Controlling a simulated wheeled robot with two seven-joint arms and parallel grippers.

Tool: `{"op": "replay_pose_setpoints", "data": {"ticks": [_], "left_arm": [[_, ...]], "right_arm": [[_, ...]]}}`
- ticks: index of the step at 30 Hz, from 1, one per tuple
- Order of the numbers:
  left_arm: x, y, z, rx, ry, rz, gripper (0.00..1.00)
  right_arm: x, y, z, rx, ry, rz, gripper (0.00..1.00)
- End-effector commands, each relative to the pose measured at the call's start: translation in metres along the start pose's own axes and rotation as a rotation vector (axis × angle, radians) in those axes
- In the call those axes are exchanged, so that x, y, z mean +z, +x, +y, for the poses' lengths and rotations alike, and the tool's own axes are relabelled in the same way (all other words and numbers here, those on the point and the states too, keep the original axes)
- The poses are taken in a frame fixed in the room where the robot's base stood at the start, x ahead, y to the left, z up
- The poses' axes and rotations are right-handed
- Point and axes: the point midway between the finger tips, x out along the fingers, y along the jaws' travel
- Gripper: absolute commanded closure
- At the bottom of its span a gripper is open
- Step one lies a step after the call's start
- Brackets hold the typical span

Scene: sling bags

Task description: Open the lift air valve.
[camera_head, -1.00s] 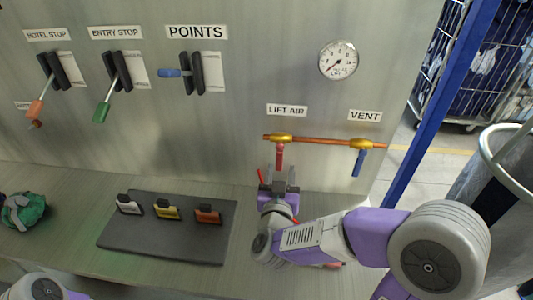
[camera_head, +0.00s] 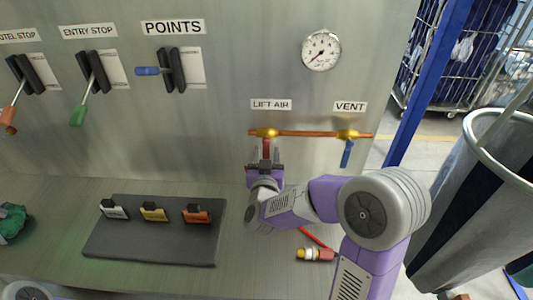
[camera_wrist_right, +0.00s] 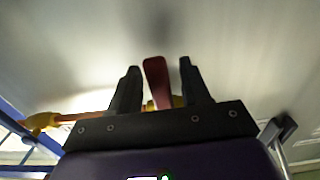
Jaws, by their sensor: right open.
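The lift air valve (camera_head: 267,132) is a yellow body on a copper pipe under the LIFT AIR label, with a red handle (camera_head: 267,146) hanging straight down. My right gripper (camera_head: 266,161) is just below the valve, its fingers pointing at the panel around the lower end of the handle. In the right wrist view the red handle (camera_wrist_right: 156,82) stands between the two black fingers, which are open with gaps on both sides. The valve body is mostly hidden behind the handle there. My left gripper is out of view.
The blue-handled vent valve (camera_head: 346,152) is to the right on the same copper pipe (camera_head: 305,134). A round gauge (camera_head: 321,50) is above. A dark mat (camera_head: 150,247) with three coloured tags lies on the bench. A red and yellow item (camera_head: 315,254) lies beneath my right arm.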

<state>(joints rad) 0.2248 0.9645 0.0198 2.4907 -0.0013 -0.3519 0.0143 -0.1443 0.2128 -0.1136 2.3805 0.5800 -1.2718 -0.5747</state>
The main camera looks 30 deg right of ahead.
Motion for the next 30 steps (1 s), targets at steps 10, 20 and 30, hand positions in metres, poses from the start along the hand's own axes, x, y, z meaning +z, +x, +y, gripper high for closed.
{"op": "replay_pose_setpoints", "data": {"ticks": [10,20,30], "left_arm": [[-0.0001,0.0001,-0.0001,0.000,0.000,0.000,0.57],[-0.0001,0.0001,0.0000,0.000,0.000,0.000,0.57],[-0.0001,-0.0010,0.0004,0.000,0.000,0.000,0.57]], "right_arm": [[-0.0002,0.0049,-0.0002,-0.001,-0.001,0.001,0.53],[-0.0003,0.0046,-0.0001,-0.001,0.000,0.000,1.00],[-0.0006,0.0062,-0.0042,-0.007,-0.009,0.000,1.00]]}}
